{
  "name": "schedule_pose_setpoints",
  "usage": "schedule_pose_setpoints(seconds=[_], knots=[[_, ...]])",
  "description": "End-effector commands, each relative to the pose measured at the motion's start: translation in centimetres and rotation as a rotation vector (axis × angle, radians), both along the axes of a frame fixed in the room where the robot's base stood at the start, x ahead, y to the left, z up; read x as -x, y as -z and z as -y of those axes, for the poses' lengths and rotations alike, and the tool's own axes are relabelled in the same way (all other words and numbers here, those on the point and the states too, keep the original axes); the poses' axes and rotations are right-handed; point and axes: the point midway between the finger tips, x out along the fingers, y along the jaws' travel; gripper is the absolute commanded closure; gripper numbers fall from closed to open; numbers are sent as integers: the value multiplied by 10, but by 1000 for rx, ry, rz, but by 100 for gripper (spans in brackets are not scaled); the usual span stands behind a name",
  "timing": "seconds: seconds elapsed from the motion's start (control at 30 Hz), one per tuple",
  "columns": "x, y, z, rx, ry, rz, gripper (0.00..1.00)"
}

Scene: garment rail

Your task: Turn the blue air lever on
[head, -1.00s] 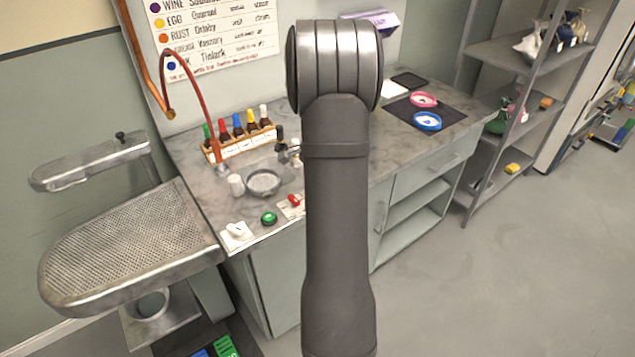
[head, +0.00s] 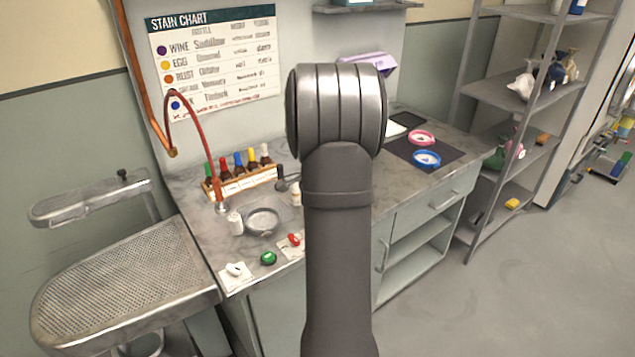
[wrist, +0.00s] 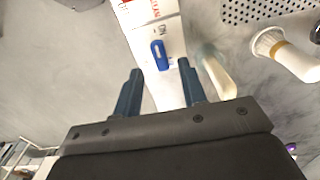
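The blue air lever (wrist: 159,55) shows in the wrist view on a white plate (wrist: 143,22) with a dark "ON" mark beside it and red lettering farther up. My gripper (wrist: 160,78) is open, its two dark fingers apart on either side of the white plate in the picture. The lever lies just beyond the fingertips, roughly between them, and nothing is held. Whether a finger touches the plate cannot be told. In the head view my arm covers the middle of the counter, and neither the lever nor my gripper can be made out.
In the wrist view a cream handle (wrist: 216,75) lies close beside the right finger, with a white-handled brush (wrist: 285,53) farther right.

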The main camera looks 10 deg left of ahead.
Motion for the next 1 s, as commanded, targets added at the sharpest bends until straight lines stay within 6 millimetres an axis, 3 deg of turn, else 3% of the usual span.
schedule_pose_setpoints(seconds=[0.3,0.5,0.7,1.0], knots=[[-1,-81,0,-1,0,6,62],[-1,-119,0,-1,0,4,62],[0,-137,0,-1,0,2,62],[0,-139,0,-1,0,1,62]])
